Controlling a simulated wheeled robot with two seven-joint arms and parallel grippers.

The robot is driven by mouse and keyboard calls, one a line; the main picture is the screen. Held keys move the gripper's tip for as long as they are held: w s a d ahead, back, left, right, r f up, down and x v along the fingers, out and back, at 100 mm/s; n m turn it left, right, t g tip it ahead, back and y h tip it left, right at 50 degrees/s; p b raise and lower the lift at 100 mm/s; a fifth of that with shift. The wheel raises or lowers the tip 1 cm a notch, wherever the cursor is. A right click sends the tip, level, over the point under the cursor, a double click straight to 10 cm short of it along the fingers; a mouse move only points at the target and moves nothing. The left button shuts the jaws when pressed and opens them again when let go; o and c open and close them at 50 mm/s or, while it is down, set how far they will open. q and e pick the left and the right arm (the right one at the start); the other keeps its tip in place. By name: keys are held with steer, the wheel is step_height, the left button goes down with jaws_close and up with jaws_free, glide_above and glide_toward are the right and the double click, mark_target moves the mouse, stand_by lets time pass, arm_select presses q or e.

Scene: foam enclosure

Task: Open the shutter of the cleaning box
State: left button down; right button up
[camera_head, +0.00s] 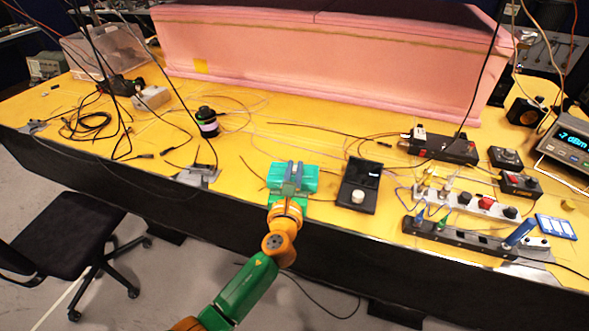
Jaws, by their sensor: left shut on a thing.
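The cleaning box, which I take to be the teal box (309,177), lies near the front edge of the yellow table. My left gripper (293,170) reaches over it from the front, with its grey-blue fingers at the middle of the box. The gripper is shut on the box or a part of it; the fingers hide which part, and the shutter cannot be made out. My right gripper is not in view.
A black open case (369,182) with a white round piece stands just right of the teal box. Power strips (468,238) and small devices crowd the table's right side. A black cylinder (207,122) and loose cables lie left. A pink foam block (300,60) closes off the back.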

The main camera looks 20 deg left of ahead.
mark_target(274, 173)
arm_select(q)
steer(key=shift+f, duration=0.1)
steer(key=shift+a, duration=0.3)
steer(key=a+p, duration=0.1)
steer(key=a, duration=0.1)
steer(key=s+a, duration=0.1)
steer(key=a, duration=0.1)
steer(key=shift+p, duration=0.35)
steer(key=shift+a, duration=0.3)
steer(key=shift+d, duration=0.1)
steer(key=c, duration=1.1)
jaws_free()
steer(key=shift+o, duration=1.1)
steer(key=shift+w, duration=0.15)
